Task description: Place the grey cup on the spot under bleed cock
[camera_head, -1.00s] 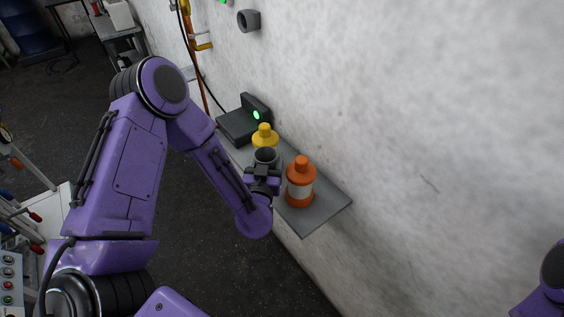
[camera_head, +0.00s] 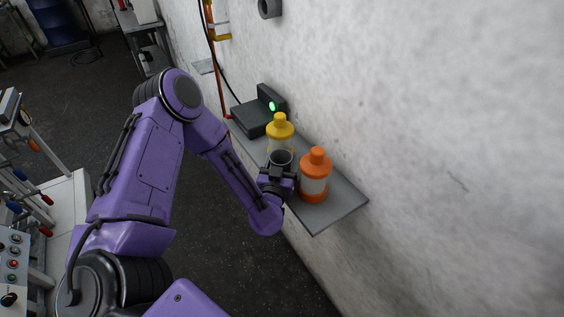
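The grey cup (camera_head: 281,157) is upright, its dark open mouth facing up. My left gripper (camera_head: 278,174) is around its lower part and appears shut on it; the fingers partly hide the cup. Cup and gripper are in front of the wall shelf, between the yellow and orange bottles in the picture. A yellow-handled cock (camera_head: 220,36) is on the orange pipe at the upper left, with a small grey ledge (camera_head: 206,66) below it. I cannot tell a marked spot there. My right gripper is not in view.
The grey wall shelf (camera_head: 340,203) holds a yellow bottle (camera_head: 280,128), an orange bottle (camera_head: 314,174) and a dark box with a green light (camera_head: 256,113). A black hose hangs by the pipe. A control panel (camera_head: 13,262) stands at lower left. The floor between is clear.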

